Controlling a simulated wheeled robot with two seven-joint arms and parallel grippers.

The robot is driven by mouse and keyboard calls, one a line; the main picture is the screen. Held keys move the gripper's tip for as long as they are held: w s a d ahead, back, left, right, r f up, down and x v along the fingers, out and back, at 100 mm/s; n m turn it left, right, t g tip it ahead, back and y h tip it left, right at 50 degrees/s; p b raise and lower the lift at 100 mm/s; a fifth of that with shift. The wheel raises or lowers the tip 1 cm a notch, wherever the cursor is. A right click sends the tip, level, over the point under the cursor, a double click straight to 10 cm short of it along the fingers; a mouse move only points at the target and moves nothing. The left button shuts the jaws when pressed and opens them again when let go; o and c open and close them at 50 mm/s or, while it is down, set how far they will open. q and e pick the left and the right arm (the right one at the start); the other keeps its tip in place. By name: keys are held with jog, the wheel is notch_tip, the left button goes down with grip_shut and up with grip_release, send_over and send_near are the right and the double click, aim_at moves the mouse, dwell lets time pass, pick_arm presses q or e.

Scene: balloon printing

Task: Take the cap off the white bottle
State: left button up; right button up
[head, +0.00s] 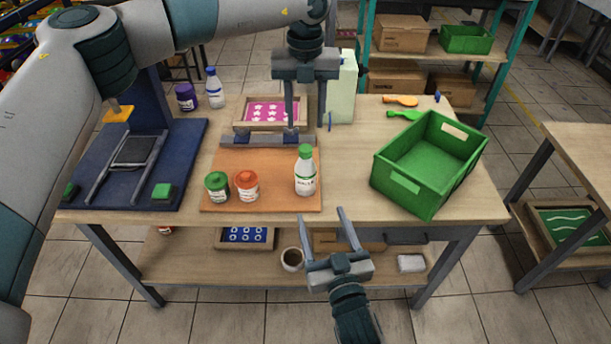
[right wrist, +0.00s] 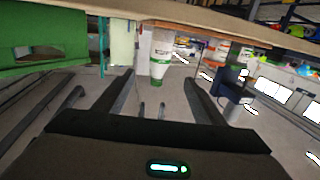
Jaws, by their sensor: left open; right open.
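The white bottle (head: 305,181) stands upright near the right edge of the orange-brown board, with its green cap (head: 305,151) on. It also shows upside down in the right wrist view (right wrist: 161,50), cap pointing down the picture and lying between my finger lines. My left gripper (head: 309,127) is open and empty, pointing down above and behind the bottle, apart from it. My right gripper (head: 322,225) is open and empty in front of the table's front edge, fingers pointing toward the table and bottle, not touching it.
A green-lidded jar (head: 217,187) and an orange-lidded jar (head: 247,187) stand left of the bottle on the board (head: 275,200). A green crate (head: 400,186) stands to the right. A pink printed frame (head: 242,127) lies behind. The blue press base (head: 190,160) is at left.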

aim_at(305, 169)
jog(key=x, duration=1.7)
jog(key=shift+a+f, duration=0.1)
grip_shut()
